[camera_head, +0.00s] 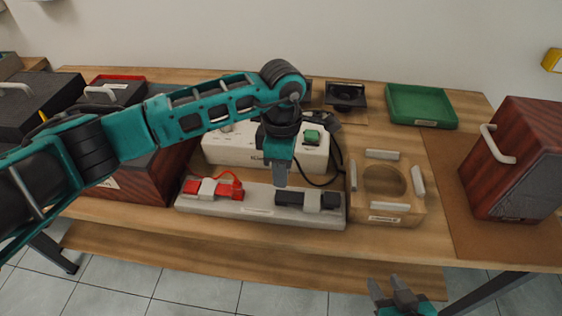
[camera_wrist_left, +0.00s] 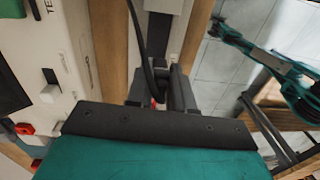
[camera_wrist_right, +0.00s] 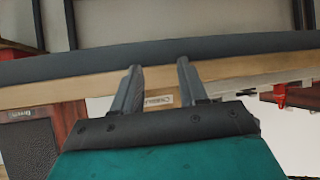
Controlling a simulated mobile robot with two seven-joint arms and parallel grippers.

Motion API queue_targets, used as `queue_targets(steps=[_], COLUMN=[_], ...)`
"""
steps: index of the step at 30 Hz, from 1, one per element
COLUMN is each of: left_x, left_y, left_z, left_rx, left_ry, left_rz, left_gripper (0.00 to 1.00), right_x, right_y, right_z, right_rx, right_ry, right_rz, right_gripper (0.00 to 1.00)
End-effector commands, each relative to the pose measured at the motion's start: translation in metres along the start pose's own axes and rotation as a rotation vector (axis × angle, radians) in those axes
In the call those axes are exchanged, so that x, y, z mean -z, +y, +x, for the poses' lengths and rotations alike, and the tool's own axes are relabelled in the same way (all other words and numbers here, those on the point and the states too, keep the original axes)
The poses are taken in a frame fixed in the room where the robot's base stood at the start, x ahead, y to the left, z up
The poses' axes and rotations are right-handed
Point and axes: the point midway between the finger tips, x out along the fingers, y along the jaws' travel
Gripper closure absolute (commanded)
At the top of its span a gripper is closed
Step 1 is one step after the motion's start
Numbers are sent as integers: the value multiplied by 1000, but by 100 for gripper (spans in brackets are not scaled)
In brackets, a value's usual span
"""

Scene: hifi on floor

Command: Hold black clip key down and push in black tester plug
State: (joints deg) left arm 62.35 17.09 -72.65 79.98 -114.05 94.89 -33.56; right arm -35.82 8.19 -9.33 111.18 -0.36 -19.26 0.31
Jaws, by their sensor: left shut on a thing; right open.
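The black clip (camera_head: 290,198), with a pale key (camera_head: 312,202), sits at the right end of the grey bar (camera_head: 255,211). My left gripper (camera_head: 280,184) points down just behind the clip's left end; I cannot tell whether it touches it. It is shut on the black tester plug, mostly hidden by the fingers. The plug's black cable (camera_wrist_left: 146,50) runs to the fingers in the left wrist view. The white tester (camera_head: 225,148) with a green button stands behind the bar. My right gripper (camera_head: 387,284) is open and empty in front of the table, also seen in the right wrist view (camera_wrist_right: 158,66).
A red clip (camera_head: 225,188) sits at the bar's left end. A wooden block (camera_head: 395,208) with a round hole stands right of the bar. A green tray (camera_head: 420,104) is at the back right, and a red-brown box (camera_head: 520,160) at the far right. The table's front strip is clear.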

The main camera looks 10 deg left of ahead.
Motion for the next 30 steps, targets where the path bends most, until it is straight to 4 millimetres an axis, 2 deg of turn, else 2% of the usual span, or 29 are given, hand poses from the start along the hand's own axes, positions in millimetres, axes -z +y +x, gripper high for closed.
queue_targets(steps=[6, 14, 17, 20, 23, 25, 28, 30], left_x=[0, 0, 0, 0, 0, 0, 0, 0], left_y=[1, 1, 1, 1, 1, 1, 1, 1], left_z=[14, 16, 15, 15, 15, 15, 15, 15], left_rx=[0, -1, -1, -1, -1, -2, -2, -2], left_ry=[0, 0, 0, 0, 0, 0, 0, 0], left_rz=[1, 2, 2, 1, 1, 1, 1, 1], left_gripper=[100, 100, 100, 100, 100, 100, 100, 100], right_x=[0, 0, 1, 10, 34, 58, 100, 125], right_y=[0, 0, 0, -6, -21, -38, -72, -92], right_z=[0, 0, 0, 3, 8, 10, 11, 12], right_rx=[0, 0, 2, 24, 81, 148, 279, 365], right_ry=[0, 0, 1, 16, 54, 91, 147, 170], right_rz=[0, 0, 0, 1, 3, 1, -13, -41], right_gripper=[57, 57, 64, 74, 83, 90, 100, 100])
